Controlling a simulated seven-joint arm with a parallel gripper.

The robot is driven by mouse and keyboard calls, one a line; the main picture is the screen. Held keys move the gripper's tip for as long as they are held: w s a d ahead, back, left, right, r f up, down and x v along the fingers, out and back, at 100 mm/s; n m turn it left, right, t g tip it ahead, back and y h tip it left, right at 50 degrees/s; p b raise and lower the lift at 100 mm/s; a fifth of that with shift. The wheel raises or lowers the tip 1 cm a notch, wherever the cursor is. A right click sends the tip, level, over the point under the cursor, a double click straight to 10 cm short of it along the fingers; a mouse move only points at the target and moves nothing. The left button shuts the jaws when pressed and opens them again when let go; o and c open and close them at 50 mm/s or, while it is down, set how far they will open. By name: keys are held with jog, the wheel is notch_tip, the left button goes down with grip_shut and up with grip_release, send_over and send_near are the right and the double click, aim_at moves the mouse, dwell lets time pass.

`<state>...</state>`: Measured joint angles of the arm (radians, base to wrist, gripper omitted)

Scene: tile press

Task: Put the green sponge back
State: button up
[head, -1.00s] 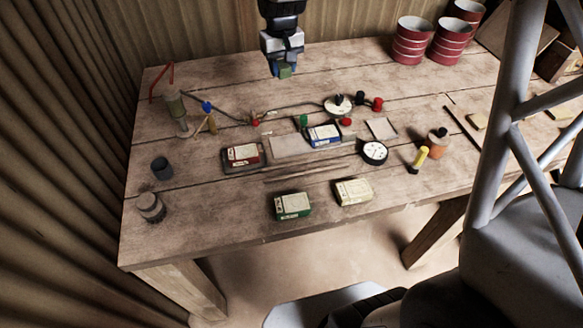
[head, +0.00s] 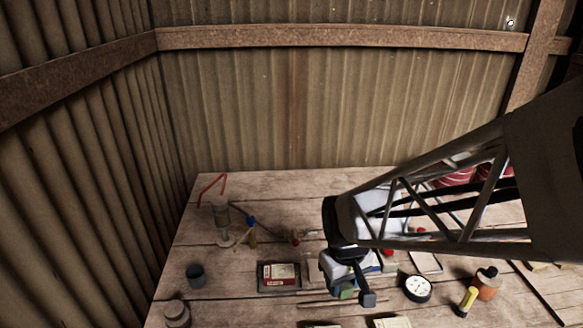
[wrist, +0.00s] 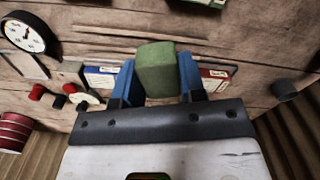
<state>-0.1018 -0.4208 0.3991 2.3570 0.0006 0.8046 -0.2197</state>
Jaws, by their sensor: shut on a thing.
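The green sponge (wrist: 156,68) is a small block between the two blue fingers of my gripper (head: 344,284). My gripper is shut on it and points down over the middle of the table, right of the red box in the head view. The sponge (head: 347,291) also shows small there, below the gripper body. In the wrist view it covers part of the table between the blue box and the red box. The sponge seems to be held above the wood; its exact height is unclear.
A red box (head: 279,274) lies in a dark tray, and a blue box (wrist: 100,77) is nearby. A dial gauge (head: 417,289), an orange bottle (head: 487,284) and a yellow-handled tool (head: 467,300) stand right. A dark cup (head: 196,275) is left. My arm hides the right back.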

jog(key=shift+n, duration=0.5)
jog(key=s+f, duration=0.1)
jog(key=s, duration=0.2)
jog(key=s+f, duration=0.2)
jog(key=s, duration=0.2)
jog(key=s+f, duration=0.1)
jog(key=s, duration=0.2)
jog(key=shift+s+d+f, duration=0.2)
jog(key=shift+s+f, duration=0.15)
jog(key=shift+s, duration=0.05)
jog(key=shift+w, duration=0.15)
send_over(327, 299)
jog(key=shift+f, duration=0.75)
jog(key=shift+f, duration=1.75)
